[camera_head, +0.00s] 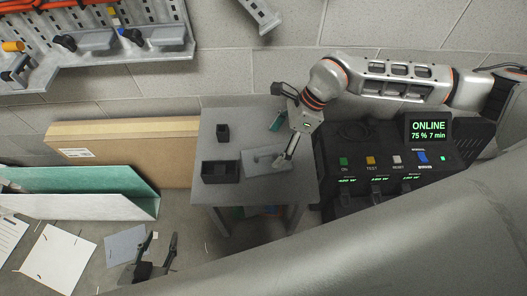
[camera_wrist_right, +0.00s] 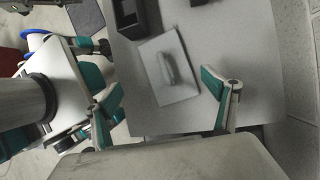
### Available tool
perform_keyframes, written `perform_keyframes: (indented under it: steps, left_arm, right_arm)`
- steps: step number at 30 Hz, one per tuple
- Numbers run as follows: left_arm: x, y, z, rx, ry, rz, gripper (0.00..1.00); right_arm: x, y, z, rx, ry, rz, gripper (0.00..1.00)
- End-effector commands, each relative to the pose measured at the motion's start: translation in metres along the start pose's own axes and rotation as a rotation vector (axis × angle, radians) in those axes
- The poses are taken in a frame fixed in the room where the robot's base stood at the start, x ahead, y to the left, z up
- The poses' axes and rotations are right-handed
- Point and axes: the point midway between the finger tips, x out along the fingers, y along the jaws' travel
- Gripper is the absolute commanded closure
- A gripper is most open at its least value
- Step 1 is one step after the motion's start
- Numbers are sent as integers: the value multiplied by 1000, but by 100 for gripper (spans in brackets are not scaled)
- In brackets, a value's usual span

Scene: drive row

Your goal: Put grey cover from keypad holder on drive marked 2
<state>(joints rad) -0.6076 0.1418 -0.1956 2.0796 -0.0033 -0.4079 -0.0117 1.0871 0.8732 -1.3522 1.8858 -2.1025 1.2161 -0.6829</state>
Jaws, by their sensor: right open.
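A flat grey plate with a raised bar handle (camera_head: 258,164) lies on a small grey table; it may be the grey cover, and I cannot confirm this. It also shows in the right wrist view (camera_wrist_right: 182,88). My right gripper (camera_head: 279,140) is open and empty above the table's right side. In the right wrist view its teal-padded fingers (camera_wrist_right: 160,90) stand wide apart, with the plate seen between and beyond them. My left gripper (camera_head: 157,243) looks open and empty at the lower left. I cannot identify a keypad holder or a drive marked 2.
A black open box (camera_head: 220,180) and a small black holder (camera_head: 223,134) stand on the grey table (camera_head: 235,208). A black console with a lit ONLINE screen (camera_head: 428,130) stands right of it. A cardboard box (camera_head: 125,150) and a pegboard (camera_head: 85,70) are at left.

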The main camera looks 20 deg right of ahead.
Motion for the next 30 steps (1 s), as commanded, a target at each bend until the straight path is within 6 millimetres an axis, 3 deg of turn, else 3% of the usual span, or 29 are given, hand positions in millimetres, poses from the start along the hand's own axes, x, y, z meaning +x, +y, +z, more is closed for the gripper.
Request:
perform_keyframes:
  steps: [1,6,17,24,30]
  left_arm:
    - [-2,-2,-2,3,-2,-4,60]
    - [-3,-3,6,5,-17,-5,60]
    - [-1,-2,13,7,-26,-3,60]
    - [2,0,18,6,-28,-1,60]
    - [2,-1,5,7,-5,-3,60]
  right_arm:
    - [-7,-3,-3,-81,27,-27,15]
    - [-2,-4,-15,-209,73,-49,15]
    - [30,-4,-17,-211,73,-46,15]
    - [65,-2,-18,-209,73,-43,15]
    - [75,-4,-17,-209,72,-48,15]
